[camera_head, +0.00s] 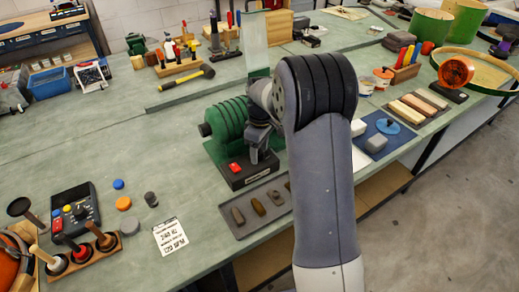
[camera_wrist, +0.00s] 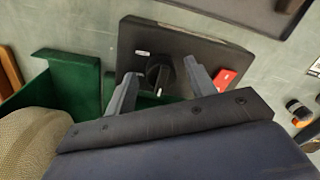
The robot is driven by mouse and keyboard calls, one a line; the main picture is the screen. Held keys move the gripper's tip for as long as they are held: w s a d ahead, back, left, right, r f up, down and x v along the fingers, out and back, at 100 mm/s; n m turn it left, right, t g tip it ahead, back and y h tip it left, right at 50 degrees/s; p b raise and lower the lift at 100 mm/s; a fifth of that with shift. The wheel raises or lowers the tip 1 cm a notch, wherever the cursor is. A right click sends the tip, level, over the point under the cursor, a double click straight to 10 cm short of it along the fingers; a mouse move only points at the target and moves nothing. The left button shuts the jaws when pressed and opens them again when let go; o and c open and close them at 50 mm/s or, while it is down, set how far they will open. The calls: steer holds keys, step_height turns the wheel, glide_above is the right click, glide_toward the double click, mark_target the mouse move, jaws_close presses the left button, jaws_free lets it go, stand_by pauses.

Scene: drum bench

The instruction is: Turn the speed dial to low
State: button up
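The speed dial (camera_wrist: 158,74) is a round black knob on a black control plate (camera_wrist: 185,42) in the wrist view. Small white labels sit around it, too blurred to read, and I cannot tell its setting. My gripper (camera_wrist: 160,69) is open, with one finger on each side of the dial and visible gaps. A red switch (camera_wrist: 224,80) sits on the plate just right of the right finger. In the head view, my gripper (camera_head: 258,155) hangs over the black base of the green machine (camera_head: 228,118) and hides the dial; the red switch (camera_head: 235,167) shows left of it.
A dark tray (camera_head: 245,228) with several small pieces lies in front of the machine. A blue mat (camera_head: 385,125) with grey blocks lies to the right. A button box (camera_head: 75,208) and handled tools stand at the left. Bench (camera_head: 160,150) left of the machine is clear.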

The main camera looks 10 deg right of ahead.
mark_target(260, 151)
step_height(260, 151, up, 11)
steer(key=shift+w+d+f, duration=0.15)
steer(key=shift+w+d, duration=0.05)
stand_by(0.5)
steer(key=f, duration=1)
steer(key=shift+s+a+f, duration=0.2)
steer(key=shift+s+f, duration=0.05)
steer(key=shift+f, duration=0.2)
steer(key=shift+m, duration=0.3)
